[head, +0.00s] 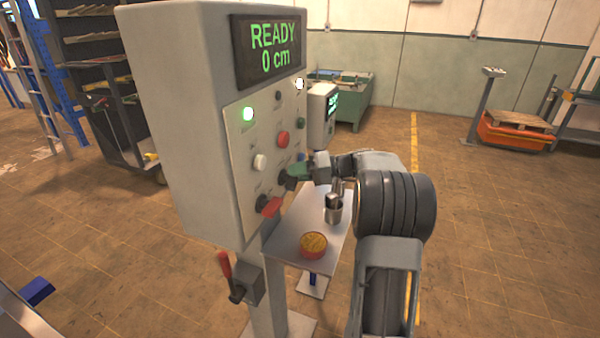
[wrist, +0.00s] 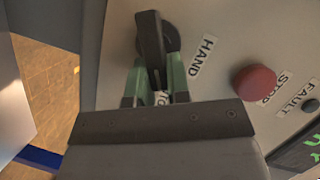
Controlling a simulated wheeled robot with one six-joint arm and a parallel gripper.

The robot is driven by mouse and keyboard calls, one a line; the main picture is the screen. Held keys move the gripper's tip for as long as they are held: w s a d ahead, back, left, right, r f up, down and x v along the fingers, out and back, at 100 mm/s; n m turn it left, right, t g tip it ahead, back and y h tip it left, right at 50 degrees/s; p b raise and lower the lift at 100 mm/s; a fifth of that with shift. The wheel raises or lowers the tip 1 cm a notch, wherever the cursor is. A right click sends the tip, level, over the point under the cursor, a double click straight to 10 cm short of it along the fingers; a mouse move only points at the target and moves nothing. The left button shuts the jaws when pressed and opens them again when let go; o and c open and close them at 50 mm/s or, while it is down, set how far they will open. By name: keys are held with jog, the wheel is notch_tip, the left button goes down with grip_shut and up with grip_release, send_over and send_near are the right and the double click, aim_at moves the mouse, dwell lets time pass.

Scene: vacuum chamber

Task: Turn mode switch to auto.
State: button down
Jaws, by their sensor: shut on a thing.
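The mode switch (wrist: 150,35) is a black knob with a long bar handle on the grey panel (head: 240,165). In the wrist view its bar runs nearly straight up and down the picture. My gripper (wrist: 156,68) has its two green fingers on either side of the bar's lower end, shut on it. The HAND label (wrist: 203,55) is to the right of the knob. Another label, ending in "TO" (wrist: 161,97), shows partly between the fingers. In the head view my gripper (head: 292,174) is at the panel's right side and largely hides the switch.
A red stop button (wrist: 255,82) and a FAULT lamp (wrist: 311,105) are near the switch. A red-handled rotary switch (head: 269,206) sits low on the panel. The display (head: 270,50) reads READY 0 cm.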

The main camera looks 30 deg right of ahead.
jog(key=shift+a, duration=0.15)
jog(key=c, duration=1.4)
grip_release()
jog(key=o, duration=0.3)
jog(key=shift+w+a+f, duration=0.1)
jog(key=shift+w+a, duration=0.05)
jog(key=shift+a, duration=0.05)
jog(key=b+v, duration=0.1)
jog(key=v, duration=1.3)
jog(key=shift+d, duration=0.2)
